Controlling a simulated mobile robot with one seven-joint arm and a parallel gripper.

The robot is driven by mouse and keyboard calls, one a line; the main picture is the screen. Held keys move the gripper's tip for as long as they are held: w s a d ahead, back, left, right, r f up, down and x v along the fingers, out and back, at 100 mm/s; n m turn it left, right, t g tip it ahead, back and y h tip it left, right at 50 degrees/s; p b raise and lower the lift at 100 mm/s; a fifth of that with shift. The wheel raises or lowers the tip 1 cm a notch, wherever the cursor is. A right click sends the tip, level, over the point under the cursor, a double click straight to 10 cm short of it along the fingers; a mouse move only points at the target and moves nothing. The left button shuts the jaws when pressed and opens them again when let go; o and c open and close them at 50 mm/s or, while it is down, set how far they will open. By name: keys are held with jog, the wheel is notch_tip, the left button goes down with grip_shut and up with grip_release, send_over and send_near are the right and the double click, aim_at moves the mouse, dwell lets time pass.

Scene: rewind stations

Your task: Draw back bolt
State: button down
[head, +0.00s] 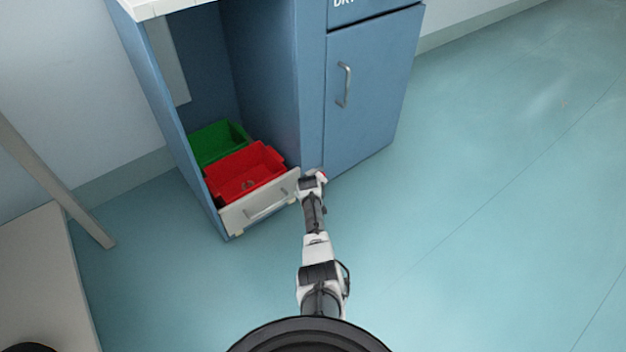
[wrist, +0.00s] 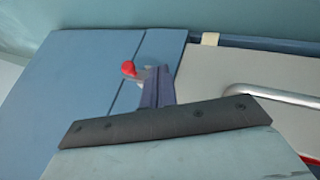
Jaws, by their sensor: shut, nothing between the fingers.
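The bolt shows as a red ball knob (wrist: 128,68) on a short metal stem in the wrist view, against the blue cabinet frame beside the pale drawer front. The same red knob (head: 322,175) is a small spot at my gripper's tip in the head view. My gripper (head: 312,178) is at the drawer front's right end, low on the cabinet. In the wrist view its fingers (wrist: 157,86) are shut and empty, right beside the knob's stem. They hide part of the bolt. I cannot tell whether they touch it.
The pale drawer front (head: 262,205) has a metal bar handle (wrist: 270,94). Behind it are a red bin (head: 245,172) and a green bin (head: 212,143). A blue door (head: 370,95) with a handle is on the right. The floor to the right is clear.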

jog(key=p+v, duration=0.7)
jog(key=p, duration=0.1)
jog(key=shift+p, duration=0.3)
dwell(0.4)
